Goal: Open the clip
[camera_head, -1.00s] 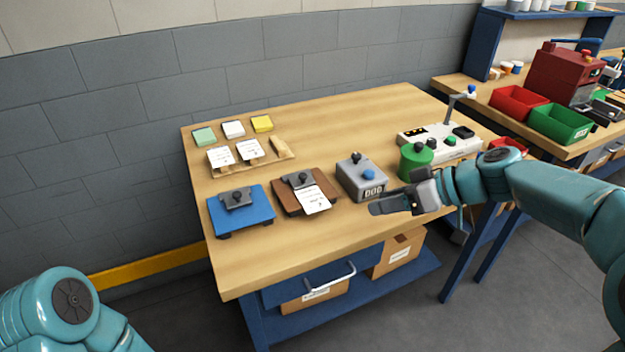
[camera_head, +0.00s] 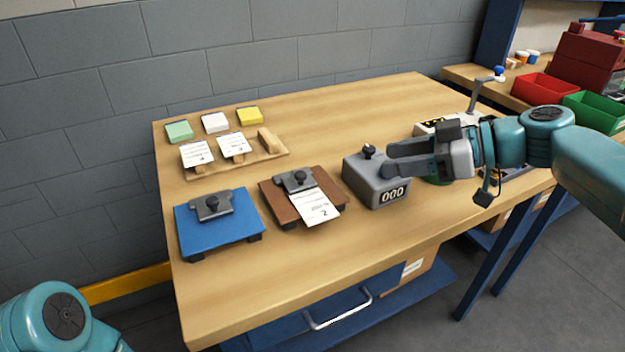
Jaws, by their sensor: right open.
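A blue board (camera_head: 222,234) stands at the front left of the bench with a grey clip (camera_head: 212,205) and dark knob at its back edge. No paper shows in it. A brown board (camera_head: 277,207) stands to its right, with a grey clip (camera_head: 294,181) and knob over the top of a white printed sheet (camera_head: 316,207). My right gripper (camera_head: 393,161) is open and seen from the side, over or in front of the right part of the grey counter box, right of both clips. It appears empty. My left gripper is out of view.
The grey counter box (camera_head: 372,191) reads 000. A wooden tray (camera_head: 262,157) with printed sheets lies behind the boards; green, white and yellow pads (camera_head: 249,115) lie farther back. My right arm partly hides a control panel (camera_head: 432,127). The bench front is clear.

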